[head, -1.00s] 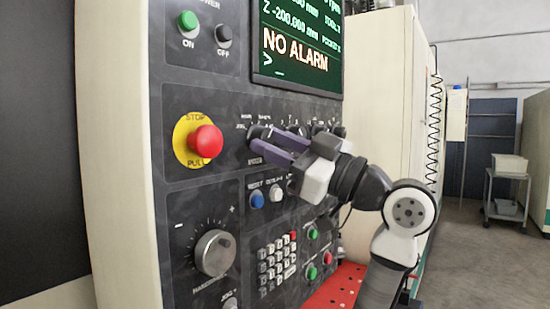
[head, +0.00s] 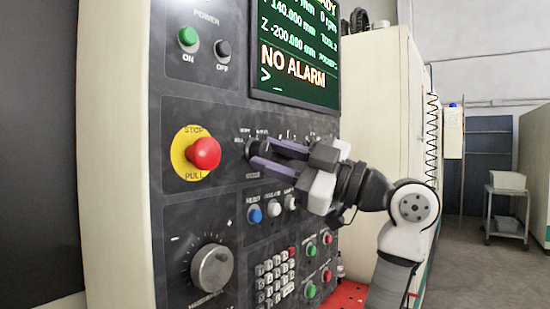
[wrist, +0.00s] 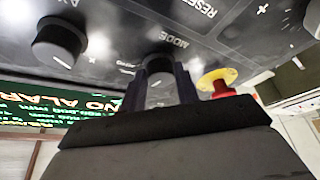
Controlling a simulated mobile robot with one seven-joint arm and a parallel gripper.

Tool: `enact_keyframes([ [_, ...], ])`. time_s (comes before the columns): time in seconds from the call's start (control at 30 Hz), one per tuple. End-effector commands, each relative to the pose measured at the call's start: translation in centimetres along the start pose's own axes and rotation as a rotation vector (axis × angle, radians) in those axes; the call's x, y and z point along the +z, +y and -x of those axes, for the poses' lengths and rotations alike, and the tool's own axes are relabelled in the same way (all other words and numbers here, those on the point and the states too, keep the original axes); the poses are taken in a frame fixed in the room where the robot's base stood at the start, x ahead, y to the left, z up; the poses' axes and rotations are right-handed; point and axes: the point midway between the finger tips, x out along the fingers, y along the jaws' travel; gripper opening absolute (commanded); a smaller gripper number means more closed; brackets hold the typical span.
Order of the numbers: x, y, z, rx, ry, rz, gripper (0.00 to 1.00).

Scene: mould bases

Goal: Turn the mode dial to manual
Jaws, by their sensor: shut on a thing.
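The mode dial (head: 250,149) is a black knob on the dark control panel, right of the red stop button. In the wrist view the dial (wrist: 158,62) sits under the printed word MODE, between the two dark fingers. My gripper (head: 262,154) reaches in from the right with its purple-grey fingers on either side of the dial. It is shut on the dial; the fingers (wrist: 160,88) hide its sides. I cannot read which mode the dial points to, and the small labels around it are blurred.
The red stop button (head: 205,153) on its yellow disc is close left of the dial. Another black knob (wrist: 59,42) is beside it in the wrist view. Blue and white push buttons (head: 274,209) and a handwheel (head: 212,268) are below. The screen (head: 297,50) reads NO ALARM.

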Motion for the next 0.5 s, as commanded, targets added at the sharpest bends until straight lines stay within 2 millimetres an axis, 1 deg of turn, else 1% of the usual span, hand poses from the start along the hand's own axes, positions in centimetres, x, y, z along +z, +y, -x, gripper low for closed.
enact_keyframes([
  [0.07, -0.05, -0.01, 0.02, 0.000, 0.001, 0.000, 0.08],
  [0.1, -0.05, -0.01, 0.02, 0.000, 0.001, 0.000, 0.33],
  [0.23, -0.04, 0.00, 0.01, 0.000, 0.000, 0.000, 0.50],
  [0.27, -0.04, 0.00, 0.01, 0.001, 0.000, 0.000, 0.53],
  [0.5, 0.00, -0.01, 0.03, 0.001, 0.000, -0.001, 0.53],
])
